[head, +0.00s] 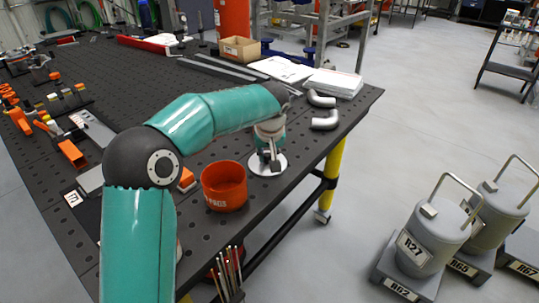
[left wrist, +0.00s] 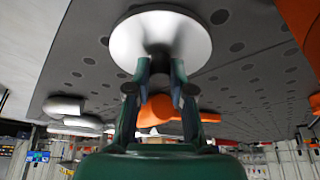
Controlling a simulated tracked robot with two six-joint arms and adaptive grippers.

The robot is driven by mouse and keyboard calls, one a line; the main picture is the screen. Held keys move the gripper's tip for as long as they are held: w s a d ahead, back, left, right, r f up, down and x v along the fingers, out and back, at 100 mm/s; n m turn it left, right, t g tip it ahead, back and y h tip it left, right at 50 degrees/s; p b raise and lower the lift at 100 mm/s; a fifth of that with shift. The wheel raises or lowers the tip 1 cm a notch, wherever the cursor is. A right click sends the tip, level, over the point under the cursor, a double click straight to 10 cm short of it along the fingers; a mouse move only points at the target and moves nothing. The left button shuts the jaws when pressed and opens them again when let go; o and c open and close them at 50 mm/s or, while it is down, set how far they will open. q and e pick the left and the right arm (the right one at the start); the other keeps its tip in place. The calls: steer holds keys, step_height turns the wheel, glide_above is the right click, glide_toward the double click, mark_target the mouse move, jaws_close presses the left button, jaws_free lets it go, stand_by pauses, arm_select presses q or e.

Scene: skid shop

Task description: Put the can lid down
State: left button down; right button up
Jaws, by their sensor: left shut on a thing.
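The can lid (head: 257,167) is a round, pale disc near the table's front edge. It fills the top middle of the left wrist view (left wrist: 128,40). My left gripper (head: 269,155) points down over it, and its two fingers (left wrist: 160,80) are shut on the lid's middle part. The lid looks level and is at or just above the tabletop; I cannot tell if it touches. The orange rag can (head: 223,190) stands open on the table, left of the lid and apart from it. My right gripper is not in view.
The dark perforated table (head: 150,85) has free room behind the lid. Two grey pipe elbows (head: 323,119) and white papers (head: 333,83) lie right of and behind the gripper. Thin rods (head: 228,270) stand upright near the front edge. Grey weights (head: 432,238) stand on the floor at right.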

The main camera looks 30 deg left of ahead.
arm_select(q)
steer(key=shift+f, duration=0.15)
steer(key=c, duration=1)
jaws_free()
steer(key=shift+r, duration=0.2)
steer(key=v, duration=1.2)
steer(key=shift+p, duration=0.3)
